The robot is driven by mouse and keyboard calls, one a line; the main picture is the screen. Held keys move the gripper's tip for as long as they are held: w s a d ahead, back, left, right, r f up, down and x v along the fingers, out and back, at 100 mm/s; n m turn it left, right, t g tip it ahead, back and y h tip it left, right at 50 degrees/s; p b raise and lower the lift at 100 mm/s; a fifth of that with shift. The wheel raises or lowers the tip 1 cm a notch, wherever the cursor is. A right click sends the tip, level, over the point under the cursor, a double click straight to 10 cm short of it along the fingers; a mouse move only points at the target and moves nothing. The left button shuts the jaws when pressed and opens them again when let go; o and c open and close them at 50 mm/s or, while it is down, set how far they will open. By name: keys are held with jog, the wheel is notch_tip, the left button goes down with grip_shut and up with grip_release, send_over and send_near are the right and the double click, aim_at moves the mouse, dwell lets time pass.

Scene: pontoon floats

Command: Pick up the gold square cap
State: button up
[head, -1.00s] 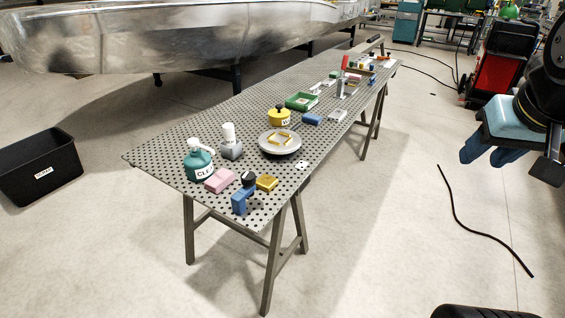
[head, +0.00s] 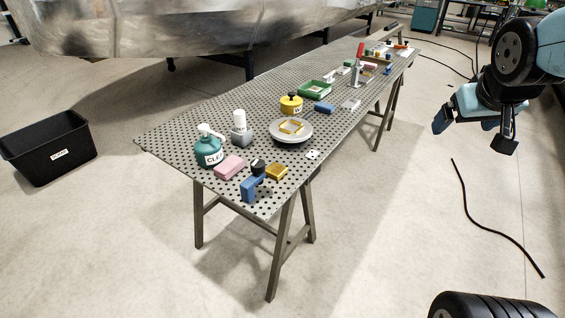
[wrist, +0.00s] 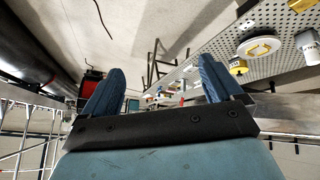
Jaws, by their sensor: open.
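The gold square cap (head: 276,171) is a small gold block lying on the perforated table (head: 200,128), near its front right corner. It sits just right of a blue bracket-like part (head: 250,189) and a black knob (head: 258,166). A gold square frame (head: 292,127) lies on a round grey plate (head: 278,137) behind it. My gripper (head: 474,130) is open and empty, in the air well to the right of the table and apart from the cap. In the wrist view my gripper (wrist: 160,78) has nothing between its fingers.
A black bin (head: 50,148) stands left. A silver hull (head: 200,28) is behind. The floor right of the table is open, with a cable (head: 490,215).

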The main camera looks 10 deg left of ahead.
jog(key=w+a+f+n+t+y, duration=0.15)
jog(key=w+a+f+n, duration=0.25)
jog(key=w+f, duration=0.55)
jog(key=n+g+y, duration=0.3)
jog(key=n+y, duration=0.5)
jog(key=y, duration=0.6)
send_near(277, 169)
jog(key=shift+m, duration=0.3)
jog(key=x, duration=0.8)
jog(key=shift+c, duration=0.2)
jog(key=c, duration=1.2)
jog(key=shift+o, duration=0.2)
